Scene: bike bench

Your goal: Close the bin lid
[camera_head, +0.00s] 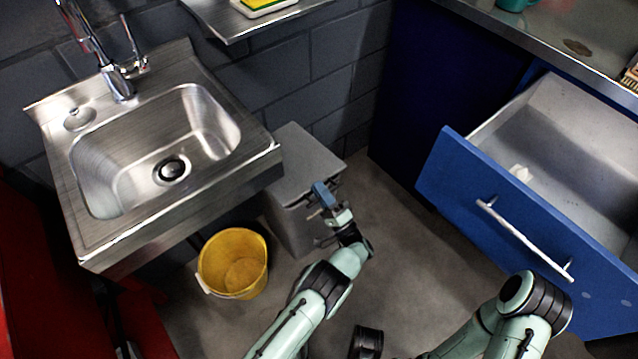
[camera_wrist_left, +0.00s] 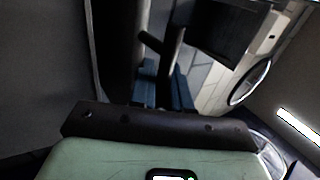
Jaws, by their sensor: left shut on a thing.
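The bin is a grey box (camera_head: 288,226) on the floor between the sink and the blue cabinet. Its flat grey lid (camera_head: 290,160) lies over the top and looks about level; I cannot tell whether a small gap is left. My left gripper (camera_head: 324,196) is at the lid's right front edge, shut on it, with the fingers hiding the grasped part. In the left wrist view the gripper (camera_wrist_left: 163,92) is dark, with a dark bar running up from between the fingers. My right arm shows at the lower right, but its gripper is out of view.
A yellow bucket (camera_head: 233,263) stands left of the bin, below the steel sink (camera_head: 160,150). A blue-fronted drawer (camera_head: 520,225) stands open at the right. A steel shelf (camera_head: 240,22) is on the wall above. Bare floor (camera_head: 395,225) lies between bin and drawer.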

